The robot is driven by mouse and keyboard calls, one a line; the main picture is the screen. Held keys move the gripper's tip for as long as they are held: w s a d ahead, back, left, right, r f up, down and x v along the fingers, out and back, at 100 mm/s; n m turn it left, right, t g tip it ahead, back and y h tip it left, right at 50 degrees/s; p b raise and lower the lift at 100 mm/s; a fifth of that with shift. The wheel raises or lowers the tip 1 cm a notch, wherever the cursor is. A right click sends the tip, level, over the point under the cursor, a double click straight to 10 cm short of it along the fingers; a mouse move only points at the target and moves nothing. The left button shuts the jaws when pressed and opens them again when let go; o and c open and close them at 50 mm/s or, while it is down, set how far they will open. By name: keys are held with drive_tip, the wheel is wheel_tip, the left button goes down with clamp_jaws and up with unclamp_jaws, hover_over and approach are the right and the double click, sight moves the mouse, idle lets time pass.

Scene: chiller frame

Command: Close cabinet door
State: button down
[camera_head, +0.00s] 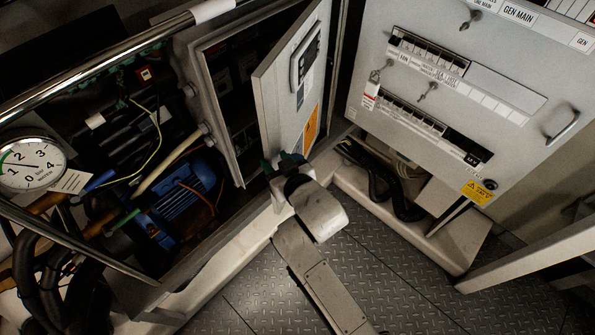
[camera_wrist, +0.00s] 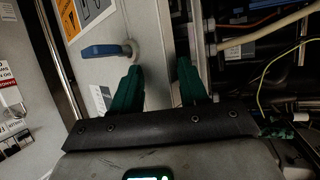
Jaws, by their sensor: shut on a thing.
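The cabinet door (camera_head: 283,95) is a light grey panel with a black-framed latch and an orange label. It stands ajar, at an angle to the grey cabinet frame (camera_head: 222,120), and the dark inside shows through the gap. My gripper (camera_head: 284,164) is at the lower end of the door. In the wrist view, the green fingers of my gripper (camera_wrist: 159,75) lie on either side of the door's edge, shut on it. A blue lever handle (camera_wrist: 103,51) is on the door face beside the left finger. The exact contact is partly hidden.
A grey electrical panel (camera_head: 400,40) with breakers stands at the right. A metal rail (camera_head: 100,58), a pressure gauge (camera_head: 30,165) and a blue motor (camera_head: 185,190) are at the left. Black hoses (camera_head: 375,180) lie behind a low ledge. The checkered floor (camera_head: 410,275) is clear in front.

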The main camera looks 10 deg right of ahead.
drive_tip(key=w+a+m+h+b, duration=0.3)
drive_tip(key=w+a+b, duration=0.5)
drive_tip(key=b, duration=0.3)
drive_tip(key=shift+a+t, duration=0.3)
drive_tip(key=shift+a, duration=0.3)
drive_tip(key=shift+w+h, duration=0.1)
drive_tip(key=shift+h, duration=0.2)
drive_tip(key=c, duration=1.1)
unclamp_jaws()
drive_tip(key=shift+d, duration=0.1)
drive_tip(key=shift+o, duration=0.2)
drive_tip(key=v, duration=1.1)
drive_tip(key=shift+a+f, duration=0.1)
drive_tip(key=shift+a, duration=0.1)
drive_tip(key=shift+c, duration=0.2)
